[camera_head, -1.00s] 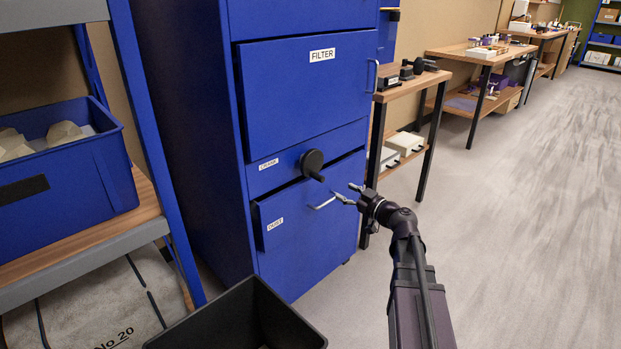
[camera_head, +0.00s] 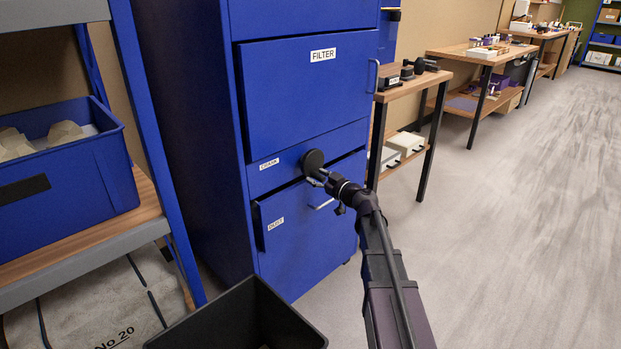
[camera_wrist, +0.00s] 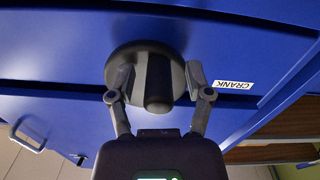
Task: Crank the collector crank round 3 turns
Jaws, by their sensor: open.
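The collector crank (camera_head: 312,158) is a dark round disc with a stubby handle, mounted on the blue cabinet's front beside the "CRANK" label. In the wrist view the crank's disc (camera_wrist: 126,62) faces me and its dark handle (camera_wrist: 158,85) points toward me. My gripper (camera_head: 318,179) is at the crank in the head view and hides the handle there. In the wrist view my gripper (camera_wrist: 160,82) is open, with one finger on each side of the handle. A gap shows between the fingers and the handle.
The blue cabinet (camera_head: 300,100) has a "FILTER" door above and a "DUST" drawer (camera_head: 300,250) below, with a bar handle close to my gripper. A black bin (camera_head: 190,335) stands on the floor in front. Shelving with a blue tub (camera_head: 85,180) is at left. The floor at right is clear.

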